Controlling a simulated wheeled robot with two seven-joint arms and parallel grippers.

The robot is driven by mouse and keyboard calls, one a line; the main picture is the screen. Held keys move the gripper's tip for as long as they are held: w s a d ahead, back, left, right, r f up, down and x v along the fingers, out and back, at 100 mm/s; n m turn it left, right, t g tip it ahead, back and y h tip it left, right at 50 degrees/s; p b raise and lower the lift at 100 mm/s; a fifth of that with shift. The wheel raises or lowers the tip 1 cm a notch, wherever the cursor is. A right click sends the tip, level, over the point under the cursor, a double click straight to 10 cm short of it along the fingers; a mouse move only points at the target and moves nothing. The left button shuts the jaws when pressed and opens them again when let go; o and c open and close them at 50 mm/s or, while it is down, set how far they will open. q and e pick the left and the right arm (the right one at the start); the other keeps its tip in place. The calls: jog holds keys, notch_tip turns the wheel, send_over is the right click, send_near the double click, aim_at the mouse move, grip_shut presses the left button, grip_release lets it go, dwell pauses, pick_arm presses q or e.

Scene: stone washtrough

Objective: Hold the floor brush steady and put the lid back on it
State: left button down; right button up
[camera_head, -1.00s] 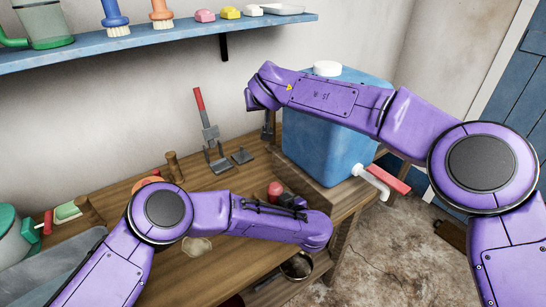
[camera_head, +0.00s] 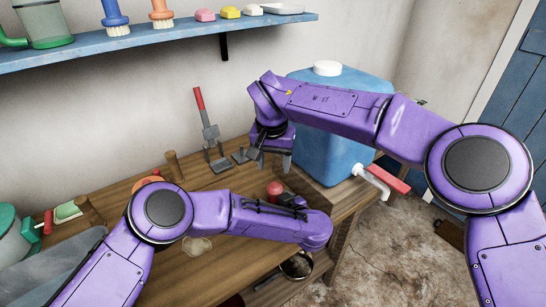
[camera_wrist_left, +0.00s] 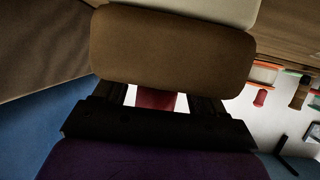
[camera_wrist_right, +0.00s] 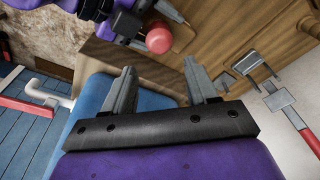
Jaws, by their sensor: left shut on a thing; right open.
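My left gripper (camera_wrist_left: 160,102) is shut. In the left wrist view, a brown block with a pale edge, seemingly the floor brush (camera_wrist_left: 175,48), fills the space at its fingers. A red part (camera_wrist_left: 157,97) shows between the fingers. In the head view the left fingers are mostly hidden by my arm. A rounded red piece (camera_head: 275,189) shows just behind that arm; it also shows in the right wrist view (camera_wrist_right: 158,37), close to the left gripper. My right gripper (camera_head: 272,160) is open, empty and pointing down above the table. I cannot make out which thing is the lid.
A blue tank (camera_head: 325,155) with a white cap and red-handled tap stands right of my right gripper. A grey tool with a red handle (camera_head: 199,98) leans at the wall. A blue shelf (camera_head: 150,43) holds brushes and soaps. A bowl (camera_head: 297,265) sits below the table top.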

aim_at(275, 186)
jog(key=f, duration=0.3)
jog(key=w+f, duration=0.1)
jog(key=f, duration=0.6)
jog(key=shift+w+d+f, duration=0.15)
jog(key=shift+w, duration=0.1)
jog(key=c, duration=0.9)
jog(key=o, duration=1.1)
